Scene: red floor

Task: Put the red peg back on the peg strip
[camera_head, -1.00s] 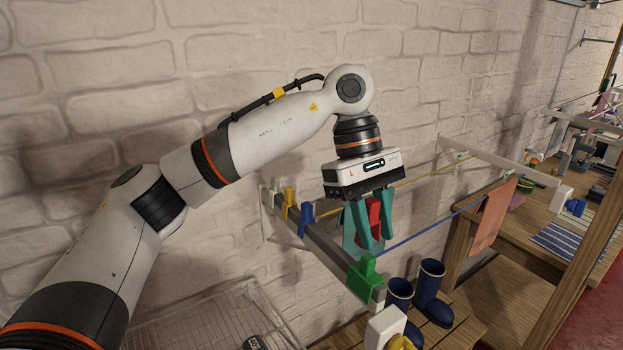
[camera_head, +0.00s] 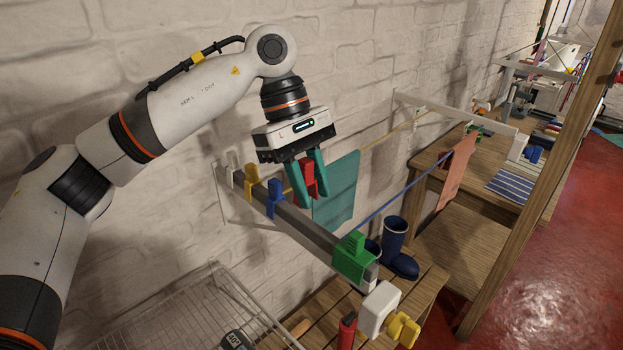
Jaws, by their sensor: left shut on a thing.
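The red peg (camera_head: 308,176) is between the teal fingers of my left gripper (camera_head: 309,190), which is shut on it. The gripper points down, just above and behind the grey peg strip (camera_head: 300,222); I cannot tell whether the peg touches the strip. The strip carries a white peg (camera_head: 231,176) at its far left end, a yellow peg (camera_head: 251,181), a blue peg (camera_head: 275,200) and a large green peg (camera_head: 354,256) near its near end. A bare stretch of strip lies between the blue and green pegs. My right gripper is not in view.
A teal cloth (camera_head: 337,190) hangs behind the gripper from a yellow line. A blue line (camera_head: 400,193) carries an orange cloth (camera_head: 457,172). Blue boots (camera_head: 397,250) stand on a wooden bench below. A wire rack (camera_head: 190,315) is at lower left, and a wooden post (camera_head: 540,170) rises at right.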

